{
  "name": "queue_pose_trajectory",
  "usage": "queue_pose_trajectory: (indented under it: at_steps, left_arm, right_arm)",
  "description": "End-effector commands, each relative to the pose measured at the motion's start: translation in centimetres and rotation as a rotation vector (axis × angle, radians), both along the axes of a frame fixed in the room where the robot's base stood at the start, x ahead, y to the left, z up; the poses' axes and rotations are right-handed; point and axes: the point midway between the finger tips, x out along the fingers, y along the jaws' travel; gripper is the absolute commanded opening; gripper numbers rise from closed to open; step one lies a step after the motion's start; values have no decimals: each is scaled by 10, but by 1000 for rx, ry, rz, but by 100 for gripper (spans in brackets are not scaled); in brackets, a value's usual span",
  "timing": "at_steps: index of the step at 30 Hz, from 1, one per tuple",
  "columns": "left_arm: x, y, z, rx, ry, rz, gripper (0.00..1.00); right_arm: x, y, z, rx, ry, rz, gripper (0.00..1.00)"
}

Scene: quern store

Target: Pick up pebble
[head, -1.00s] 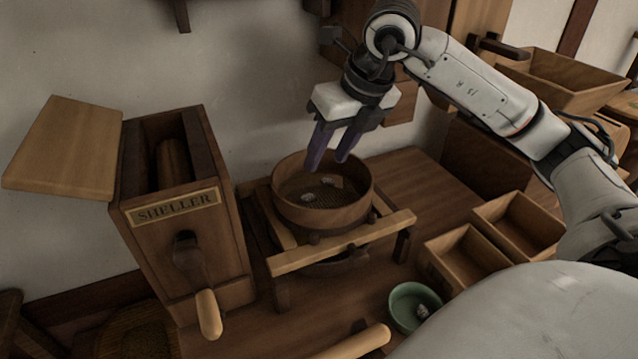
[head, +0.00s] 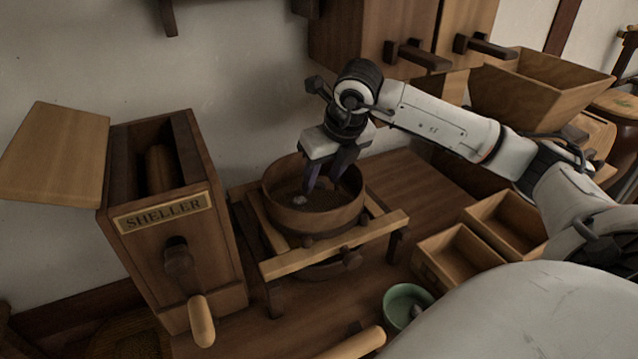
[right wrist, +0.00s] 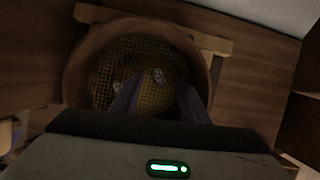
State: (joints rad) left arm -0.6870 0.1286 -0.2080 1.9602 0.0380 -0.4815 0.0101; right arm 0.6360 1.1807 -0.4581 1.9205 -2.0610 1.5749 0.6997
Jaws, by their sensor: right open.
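A round wooden sieve (head: 315,221) with a mesh bottom sits on a wooden stand. A small pale pebble (head: 300,200) lies on the mesh inside it, near the left fingertip. The right wrist view shows two small pale pebbles on the mesh, one pebble (right wrist: 158,75) between the finger lines and another pebble (right wrist: 117,86) left of the left finger. My right gripper (head: 322,188) points down into the sieve with its dark fingers apart and nothing between them that I can make out. In the head view the fingers hide part of the mesh. My left gripper is not in view.
A sheller box (head: 170,235) with a crank stands left of the sieve. A green bowl (head: 391,301) with a greyish lump inside is in front. Open wooden trays (head: 424,268) are at the right. Wooden cabinets (head: 372,40) hang behind my right arm.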

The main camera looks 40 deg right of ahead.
Motion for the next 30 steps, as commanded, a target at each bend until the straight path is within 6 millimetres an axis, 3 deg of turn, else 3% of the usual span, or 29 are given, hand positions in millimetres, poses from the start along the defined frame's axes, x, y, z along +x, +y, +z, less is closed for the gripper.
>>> queue_pose_trajectory:
  at_steps: [5,13,23,30]
  left_arm:
    - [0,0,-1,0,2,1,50]
    - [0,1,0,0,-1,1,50]
    - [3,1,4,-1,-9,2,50]
    - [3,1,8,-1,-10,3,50]
  right_arm:
    - [0,0,0,0,-1,0,42]
    - [0,0,0,-1,-1,1,0]
    - [1,0,7,-1,-3,0,0]
    - [2,0,53,0,-9,1,0]
